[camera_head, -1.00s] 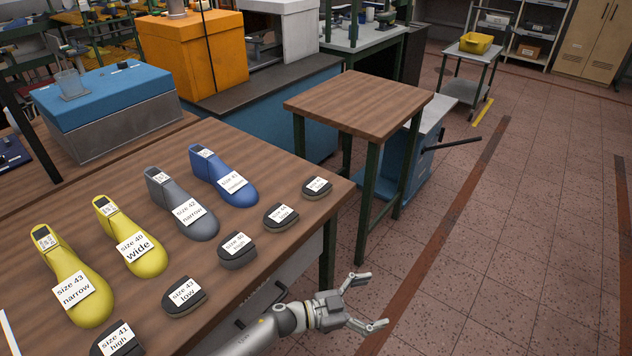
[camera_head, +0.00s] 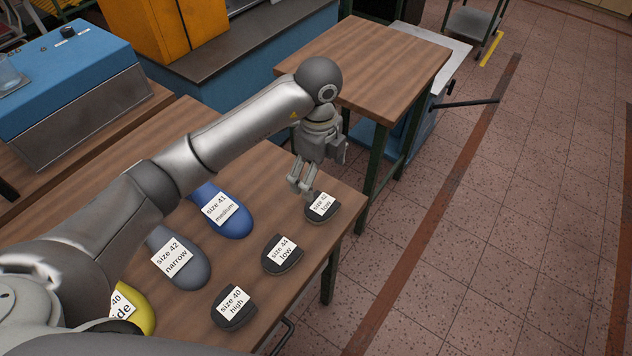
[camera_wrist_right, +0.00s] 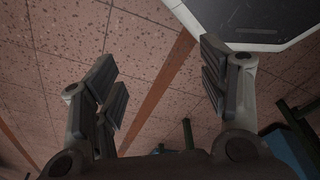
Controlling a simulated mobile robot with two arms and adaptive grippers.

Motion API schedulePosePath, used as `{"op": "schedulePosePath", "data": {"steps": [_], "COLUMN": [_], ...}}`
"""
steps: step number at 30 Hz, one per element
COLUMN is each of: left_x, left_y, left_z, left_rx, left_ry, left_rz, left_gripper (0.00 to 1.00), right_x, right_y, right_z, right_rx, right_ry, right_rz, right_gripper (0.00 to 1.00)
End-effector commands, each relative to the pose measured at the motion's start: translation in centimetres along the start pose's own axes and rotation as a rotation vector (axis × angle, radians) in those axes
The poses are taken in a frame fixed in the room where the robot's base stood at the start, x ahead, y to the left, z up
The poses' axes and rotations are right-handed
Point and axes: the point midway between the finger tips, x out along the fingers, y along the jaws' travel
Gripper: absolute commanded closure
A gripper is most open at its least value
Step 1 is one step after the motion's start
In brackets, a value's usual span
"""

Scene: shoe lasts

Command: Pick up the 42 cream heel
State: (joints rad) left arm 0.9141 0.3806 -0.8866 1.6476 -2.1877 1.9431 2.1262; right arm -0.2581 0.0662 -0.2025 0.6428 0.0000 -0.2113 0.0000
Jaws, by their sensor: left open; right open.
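No heel here looks cream. A dark heel (camera_head: 320,208) with a white label reading "size 42 low" lies near the right end of the wooden table. My left gripper (camera_head: 303,184) points down just above and behind this heel, its fingers open. Its fingertips overlap the heel's far edge in the picture; I cannot tell whether they touch it. My right gripper (camera_wrist_right: 163,88) shows in the right wrist view, open and empty, with floor behind its fingers.
Dark heels labelled size 44 low (camera_head: 282,255) and size 40 high (camera_head: 234,307) lie nearby. A blue last (camera_head: 236,222), a grey last (camera_head: 190,270) and a yellow last (camera_head: 142,318) lie under or beside my left arm. A separate wooden-topped table (camera_head: 390,60) stands beyond.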

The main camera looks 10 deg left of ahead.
Motion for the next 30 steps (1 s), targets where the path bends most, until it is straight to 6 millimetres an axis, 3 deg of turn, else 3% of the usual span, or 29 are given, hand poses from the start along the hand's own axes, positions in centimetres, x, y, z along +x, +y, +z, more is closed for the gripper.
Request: {"op": "schedulePosePath", "data": {"steps": [4, 9, 13, 21, 26, 30], "left_x": [2.2, 4.5, 5.3, 8.6, 10.1, 10.4], "left_y": [0.2, 0.2, 0.1, 0.4, 0.3, 0.3], "left_z": [0.1, 0.1, 0.0, -0.5, -0.4, -0.4], "left_rx": [-0.006, -0.005, -0.004, -0.004, -0.004, -0.003], "left_ry": [-0.009, -0.006, -0.006, -0.005, -0.005, -0.005], "left_rz": [0.007, 0.005, 0.004, 0.007, 0.003, 0.002], "left_gripper": [0.08, 0.08, 0.08, 0.08, 0.08, 0.08], "right_x": [-1.1, -2.0, -2.2, -3.7, -3.9, -4.0], "right_y": [0.6, 0.8, 1.0, 0.5, 0.0, -0.2], "right_z": [5.0, 8.1, 7.6, 2.4, 2.6, 4.3], "right_rx": [-0.005, -0.007, -0.007, 0.0, 0.003, 0.002], "right_ry": [-0.08, -0.126, -0.117, -0.042, -0.048, -0.073], "right_rz": [0.006, 0.009, 0.011, 0.006, 0.0, -0.003], "right_gripper": [0.32, 0.32, 0.32, 0.32, 0.32, 0.32]}}
